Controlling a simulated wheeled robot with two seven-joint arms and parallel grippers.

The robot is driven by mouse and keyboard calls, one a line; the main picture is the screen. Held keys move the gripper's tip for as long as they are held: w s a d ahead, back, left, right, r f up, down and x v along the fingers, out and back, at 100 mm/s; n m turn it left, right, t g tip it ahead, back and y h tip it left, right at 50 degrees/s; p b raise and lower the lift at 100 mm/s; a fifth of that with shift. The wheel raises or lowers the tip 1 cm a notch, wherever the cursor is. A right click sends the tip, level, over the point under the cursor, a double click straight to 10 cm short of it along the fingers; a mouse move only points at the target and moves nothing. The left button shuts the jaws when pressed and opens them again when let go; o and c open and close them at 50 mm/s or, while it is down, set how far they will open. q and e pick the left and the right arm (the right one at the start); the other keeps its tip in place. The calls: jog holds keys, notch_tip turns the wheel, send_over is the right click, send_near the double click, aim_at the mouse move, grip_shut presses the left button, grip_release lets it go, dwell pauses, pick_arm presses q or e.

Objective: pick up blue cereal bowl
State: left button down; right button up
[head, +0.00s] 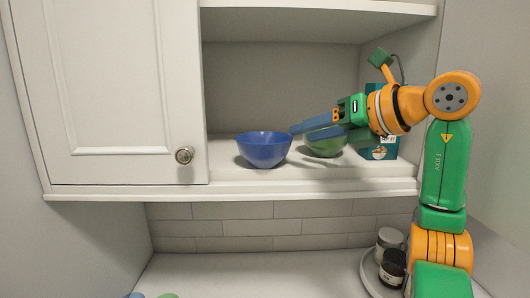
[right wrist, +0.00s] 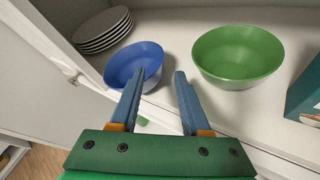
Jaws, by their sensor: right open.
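The blue cereal bowl (head: 264,149) stands upright on the open cupboard's lower shelf, left of a green bowl. It also shows in the right wrist view (right wrist: 146,58), just beyond the left finger of my right gripper. My right gripper (head: 293,129) reaches in from the right, at about the height of the bowl's rim. In the right wrist view its two blue fingers (right wrist: 160,73) are apart with nothing between them. The left fingertip overlaps the blue bowl's near side in that view; I cannot tell whether they touch. My left gripper is not in view.
The green bowl (right wrist: 238,56) stands right of the blue one, partly behind my right gripper in the head view. A teal box (head: 383,150) is at the shelf's right end. Stacked plates (right wrist: 103,28) are at left, behind the cupboard door (head: 110,90). Jars (head: 391,268) stand on the counter below.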

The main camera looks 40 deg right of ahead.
aim_at(285, 137)
jog(key=x, duration=0.7)
jog(key=shift+w+d+f, duration=0.15)
jog(key=shift+w+d, duration=0.1)
jog(key=shift+w, duration=0.1)
jog(key=shift+s+a, duration=0.2)
jog(key=shift+c, duration=0.9)
jog(key=shift+s+a, duration=0.1)
grip_shut()
